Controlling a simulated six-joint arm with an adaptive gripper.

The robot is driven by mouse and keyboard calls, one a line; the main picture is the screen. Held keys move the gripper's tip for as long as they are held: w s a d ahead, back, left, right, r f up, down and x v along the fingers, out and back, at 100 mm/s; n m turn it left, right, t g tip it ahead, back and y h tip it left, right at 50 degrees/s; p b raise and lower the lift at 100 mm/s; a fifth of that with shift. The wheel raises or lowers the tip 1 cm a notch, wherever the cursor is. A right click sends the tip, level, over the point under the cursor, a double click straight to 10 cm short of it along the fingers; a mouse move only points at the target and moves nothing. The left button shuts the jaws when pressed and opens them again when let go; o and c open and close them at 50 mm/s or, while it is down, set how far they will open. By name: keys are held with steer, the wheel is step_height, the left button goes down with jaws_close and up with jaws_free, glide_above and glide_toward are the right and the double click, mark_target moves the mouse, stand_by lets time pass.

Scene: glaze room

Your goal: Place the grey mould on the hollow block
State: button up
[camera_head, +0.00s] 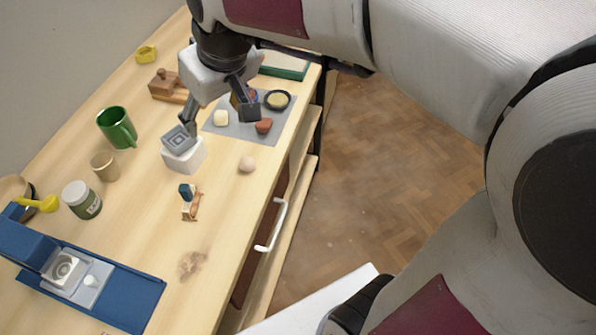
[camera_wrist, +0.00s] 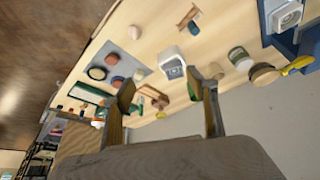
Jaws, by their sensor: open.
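The grey mould (camera_head: 179,138), a small square piece with nested square ridges, appears to rest on the white hollow block (camera_head: 186,158) in the head view. It looks slightly tilted or off centre there; the exact contact is unclear. In the wrist view the grey mould (camera_wrist: 174,71) shows against the white block (camera_wrist: 167,55). My gripper (camera_head: 217,119) is open and empty, its fingers spread wide above the table. Its left finger hangs close to the mould in the head view. In the wrist view the open gripper (camera_wrist: 167,82) has the mould in the gap between its fingers.
A green mug (camera_head: 117,127) and a beige cup (camera_head: 105,166) stand left of the block. A grey mat (camera_head: 232,129) with small items lies behind right. An egg (camera_head: 247,164) and a small wooden item (camera_head: 191,205) are in front. A blue tray (camera_head: 131,302) is front left.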

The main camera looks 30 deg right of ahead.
steer(key=s+d+f+m, duration=0.1)
steer(key=s+d, duration=0.2)
steer(key=s, duration=0.6)
steer(key=s+d+f+m+t+h, duration=0.1)
steer(key=s+d+m, duration=0.1)
steer(key=s, duration=0.7)
steer(key=shift+s+d, duration=0.4)
steer(key=shift+d, duration=0.45)
